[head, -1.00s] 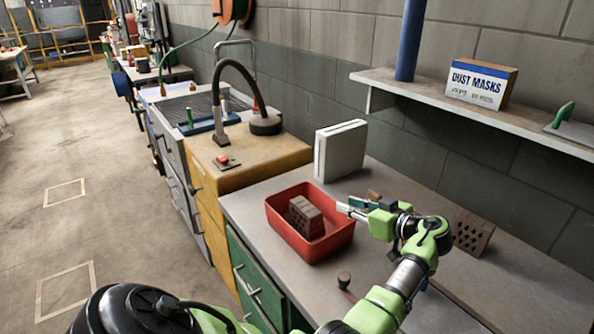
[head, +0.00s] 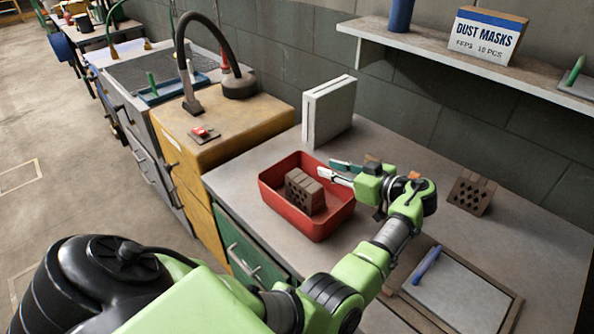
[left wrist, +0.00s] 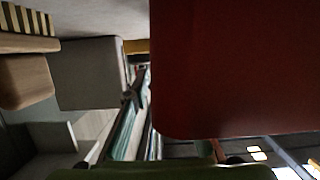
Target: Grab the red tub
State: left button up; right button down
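The red tub (head: 330,222) is an open rectangular bin on the grey worktop, with a hollow brown brick (head: 304,191) inside it. My left gripper (head: 326,167) is at the tub's back right rim. Its two fingers are apart, with the pale nearer finger over the rim and the teal farther finger behind it. Whether the fingers touch the tub cannot be told. In the left wrist view a red wall of the tub (left wrist: 235,70) fills the upper right, very close. My right gripper is not in view.
A white box (head: 328,110) stands behind the tub. Another hollow brick (head: 471,192) lies at the right, near the wall. A framed board (head: 463,297) with a blue marker lies at the front right. A shelf (head: 428,40) with a dust mask box overhangs the back.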

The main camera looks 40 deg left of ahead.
pick_arm(q)
jog(key=shift+d+r, duration=0.1)
jog(key=shift+d, duration=0.2)
jog(key=shift+c, duration=0.3)
grip_shut()
jog(key=shift+r, duration=0.1)
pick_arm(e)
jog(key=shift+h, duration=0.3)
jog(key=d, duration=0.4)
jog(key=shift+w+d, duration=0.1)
